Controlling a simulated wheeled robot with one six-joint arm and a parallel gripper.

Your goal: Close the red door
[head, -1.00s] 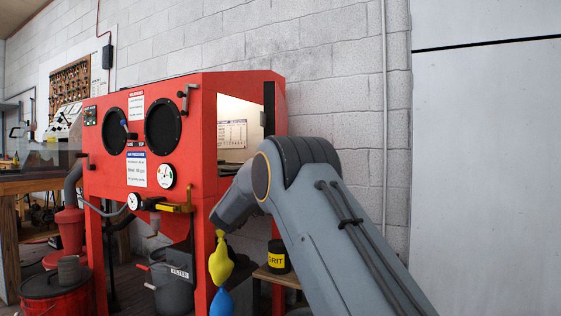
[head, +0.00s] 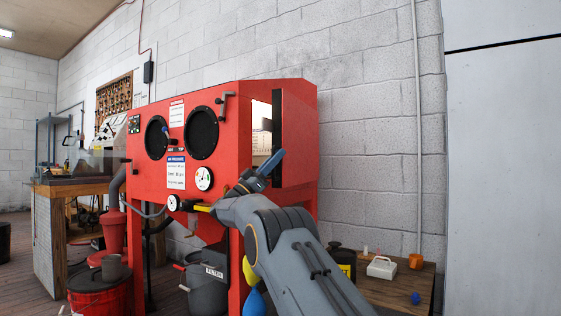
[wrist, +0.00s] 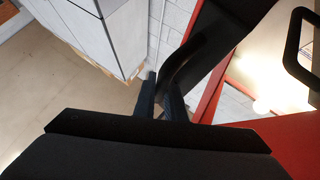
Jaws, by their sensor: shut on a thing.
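The red door (head: 299,140) is on the right side of the red cabinet (head: 230,135) and stands partly open. A lit gap (head: 262,122) shows between the cabinet front and the door's dark edge. My gripper (head: 270,163) is at the door's near edge. In the wrist view, my gripper (wrist: 160,95) is shut on the black curved door handle (wrist: 190,62). The red door edge (wrist: 212,95) runs beside the handle there, with the bright interior to its right. The handle is hidden behind my gripper in the head view.
A wooden side table (head: 395,290) at the right holds a white box (head: 382,267), an orange cup (head: 416,261) and a dark jar. A black handle (wrist: 292,45) shows at right in the wrist view.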

